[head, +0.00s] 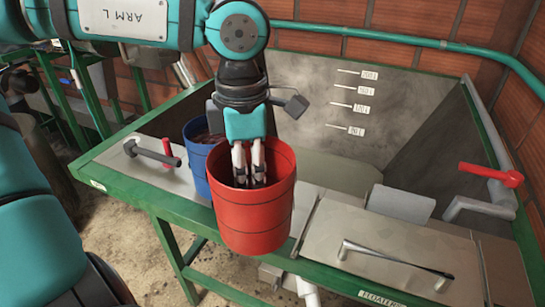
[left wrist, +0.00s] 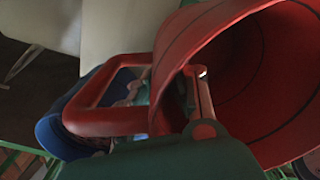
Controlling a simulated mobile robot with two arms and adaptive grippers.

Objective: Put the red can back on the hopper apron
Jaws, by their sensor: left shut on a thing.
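The red can (head: 255,222) is upright with its open top up. In the head view it overlaps the apron's green front edge, and its base shows below that edge. My left gripper (head: 250,182) points down at the can, with its fingers at the rim. It is shut on the can. The left wrist view shows the red can's interior and wall (left wrist: 240,85) with a red loop handle (left wrist: 95,122) beside a finger. The exact grip spot is partly hidden. The hopper apron (head: 145,178) is a steel shelf with a green frame. My right gripper is not in view.
A blue can (head: 200,160) stands on the apron just behind and left of the red can. A dark-handled lever (head: 155,153) and a small red handle (head: 171,153) are at the left. A lid with a bar handle (head: 395,258) and a red-gripped crank (head: 490,174) are at the right.

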